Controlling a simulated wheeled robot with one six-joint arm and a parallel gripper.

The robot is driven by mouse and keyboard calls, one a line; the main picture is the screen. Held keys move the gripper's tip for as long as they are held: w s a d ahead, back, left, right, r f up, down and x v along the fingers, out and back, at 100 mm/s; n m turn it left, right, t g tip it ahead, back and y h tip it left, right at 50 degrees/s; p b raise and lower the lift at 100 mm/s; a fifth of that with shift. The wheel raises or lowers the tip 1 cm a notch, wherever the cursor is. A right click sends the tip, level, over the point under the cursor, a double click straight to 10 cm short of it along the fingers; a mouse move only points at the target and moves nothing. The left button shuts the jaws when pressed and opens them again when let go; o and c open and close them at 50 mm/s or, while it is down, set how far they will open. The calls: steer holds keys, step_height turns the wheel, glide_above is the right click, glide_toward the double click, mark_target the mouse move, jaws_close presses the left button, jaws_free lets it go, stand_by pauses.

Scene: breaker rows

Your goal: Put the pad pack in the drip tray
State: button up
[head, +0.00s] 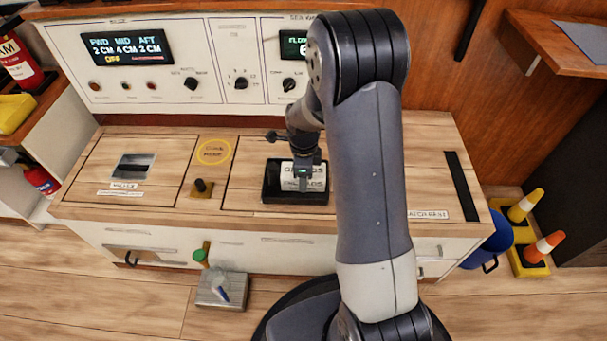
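The pad pack (314,183) is a white pack with dark lettering, partly covered by my gripper. In the head view it lies within the outline of the black drip tray (270,192), which sits on the wooden counter in the middle. I cannot tell whether the pack rests on the tray floor or is held just above it. My gripper (303,180) points down over the pack, and its tips overlap the pack in the picture. The fingers are small and dark, so their opening does not show. My arm covers the counter just right of the tray.
The counter (430,160) carries a small black lever (201,187) and a yellow ring mark (214,152) left of the tray. A white control panel (215,60) stands behind. A grey box (221,290) is on the floor in front; a blue bucket (490,245) and cones (543,247) stand right.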

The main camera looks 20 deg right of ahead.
steer(key=o, duration=1.1)
steer(key=shift+c, duration=0.2)
step_height(320, 180, up, 12)
steer(key=p, duration=0.4)
steer(key=shift+r, duration=0.15)
steer(key=shift+o, duration=0.2)
